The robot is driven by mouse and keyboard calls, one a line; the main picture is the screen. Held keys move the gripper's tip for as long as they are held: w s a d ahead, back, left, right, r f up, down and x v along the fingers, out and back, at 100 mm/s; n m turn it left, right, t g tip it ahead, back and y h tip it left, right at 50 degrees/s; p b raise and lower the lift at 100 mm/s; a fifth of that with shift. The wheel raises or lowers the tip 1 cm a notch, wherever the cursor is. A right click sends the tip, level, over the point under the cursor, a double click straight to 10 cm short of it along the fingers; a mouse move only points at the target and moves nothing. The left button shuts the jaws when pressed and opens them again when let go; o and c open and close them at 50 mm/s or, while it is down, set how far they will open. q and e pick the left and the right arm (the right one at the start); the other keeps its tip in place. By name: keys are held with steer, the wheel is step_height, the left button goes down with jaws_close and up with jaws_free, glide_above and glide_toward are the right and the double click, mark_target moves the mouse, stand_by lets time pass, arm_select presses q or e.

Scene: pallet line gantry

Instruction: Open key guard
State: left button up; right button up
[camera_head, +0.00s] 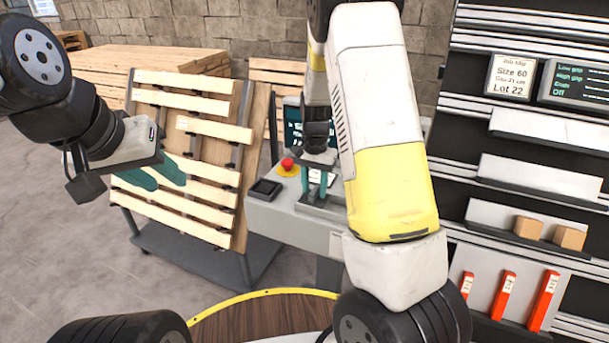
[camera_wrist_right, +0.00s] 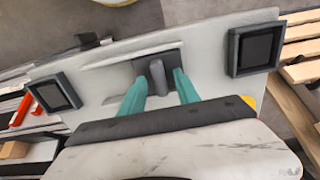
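No part is labelled as the key guard, so I cannot tell for sure which it is. In the right wrist view a grey upright post (camera_wrist_right: 157,74) stands on a dark square plate (camera_wrist_right: 174,57) on the pale console top (camera_wrist_right: 210,50). My right gripper (camera_wrist_right: 160,88) is open, its teal fingers on either side of the post with a visible gap. In the head view my right gripper (camera_head: 318,180) points down at the console (camera_head: 285,213), partly hidden by my arm. My left gripper (camera_head: 152,178) is open and empty in front of the slatted pallet.
The console bears a red button (camera_head: 287,164), a black square tray (camera_head: 265,190) and a screen (camera_head: 293,125). The tilted pallet (camera_head: 185,205) stands on a dark cart at left. A rack (camera_head: 530,160) with boxes and red tags fills the right. Floor at left is clear.

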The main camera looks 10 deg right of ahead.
jaws_close()
stand_by(1.4)
